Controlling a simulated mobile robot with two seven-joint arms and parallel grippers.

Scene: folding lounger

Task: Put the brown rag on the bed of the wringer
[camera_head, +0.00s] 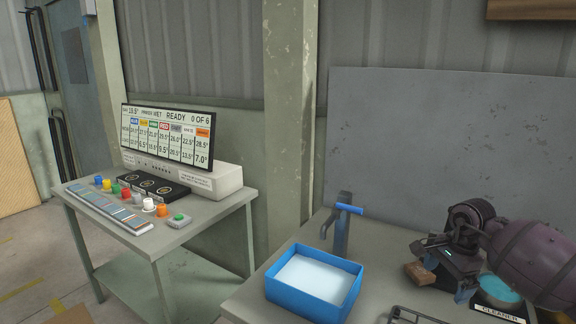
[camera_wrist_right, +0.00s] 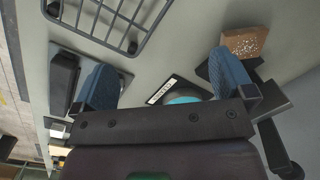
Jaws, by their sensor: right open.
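A small brown block-shaped thing (camera_head: 418,274) lies on the bench beside my right gripper (camera_head: 446,277). It also shows in the right wrist view (camera_wrist_right: 245,42), with pale specks on its top, just beyond one finger. I cannot tell whether it is the brown rag. My right gripper is open, with its blue fingers (camera_wrist_right: 163,65) wide apart and nothing between them. I cannot make out the wringer for certain; a dark box-like thing (camera_wrist_right: 64,80) stands by the other finger. My left gripper is not in view.
A blue basin (camera_head: 315,305) of pale liquid stands beside a tap (camera_head: 343,225). A teal-filled bowl (camera_head: 500,288) sits behind a CLEANER label (camera_head: 502,313), partly under my arm. A wire rack (camera_wrist_right: 110,15) lies nearby. A side table (camera_head: 190,232) holds a display (camera_head: 165,137) and several coloured knobs.

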